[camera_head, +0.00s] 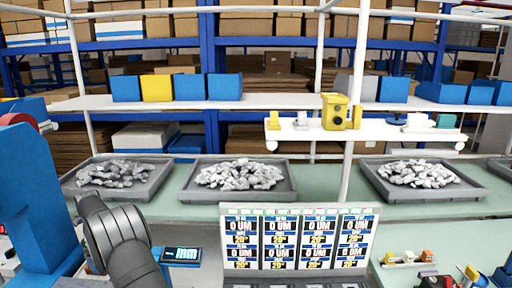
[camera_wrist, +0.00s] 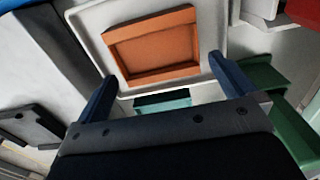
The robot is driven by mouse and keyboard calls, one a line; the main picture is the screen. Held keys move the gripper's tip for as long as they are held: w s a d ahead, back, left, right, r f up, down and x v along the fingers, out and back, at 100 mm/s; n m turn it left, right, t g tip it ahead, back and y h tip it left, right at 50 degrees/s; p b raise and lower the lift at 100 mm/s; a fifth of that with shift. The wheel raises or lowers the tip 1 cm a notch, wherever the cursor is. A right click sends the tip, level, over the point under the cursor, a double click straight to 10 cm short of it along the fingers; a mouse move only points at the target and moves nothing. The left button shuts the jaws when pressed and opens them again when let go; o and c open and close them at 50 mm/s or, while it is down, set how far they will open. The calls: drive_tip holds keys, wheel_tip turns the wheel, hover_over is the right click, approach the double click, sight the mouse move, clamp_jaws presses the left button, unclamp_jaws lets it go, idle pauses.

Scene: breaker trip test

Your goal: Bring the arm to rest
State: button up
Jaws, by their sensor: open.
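My gripper (camera_wrist: 162,70) shows in the wrist view with its two blue fingers spread apart and nothing between their tips. Beyond the fingers is an orange square tray (camera_wrist: 152,50) on a white panel (camera_wrist: 215,20). A small teal block (camera_wrist: 162,102) shows between the fingers, nearer the gripper's body; I cannot tell how far below it is. In the head view my dark grey arm is bent at the lower left, and the gripper itself is out of that picture.
A panel with several "0 UM" labels (camera_head: 300,240) stands at front centre. Grey trays of pale lumps (camera_head: 240,194) line the green bench. A white shelf (camera_head: 365,130) carries a yellow device (camera_head: 335,111). Green bins (camera_wrist: 290,125) lie right in the wrist view. Small parts (camera_head: 408,258) sit front right.

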drive_tip(key=r, duration=0.3)
drive_tip(key=shift+w+d+r, duration=0.15)
drive_tip(key=shift+d+r, duration=0.2)
drive_tip(key=shift+r, duration=0.05)
drive_tip(key=w+d+r, duration=0.2)
drive_tip(key=d+r, duration=0.5)
drive_tip(key=d, duration=0.4)
drive_tip(key=s+r+n, duration=0.2)
drive_tip(key=s+n, duration=0.5)
drive_tip(key=n, duration=0.6)
drive_tip(key=s+r+n, duration=0.1)
drive_tip(key=s+n, duration=0.6)
drive_tip(key=n, duration=0.6)
drive_tip(key=shift+a+r, duration=0.15)
drive_tip(key=shift+r, duration=0.25)
drive_tip(key=shift+s, duration=0.1)
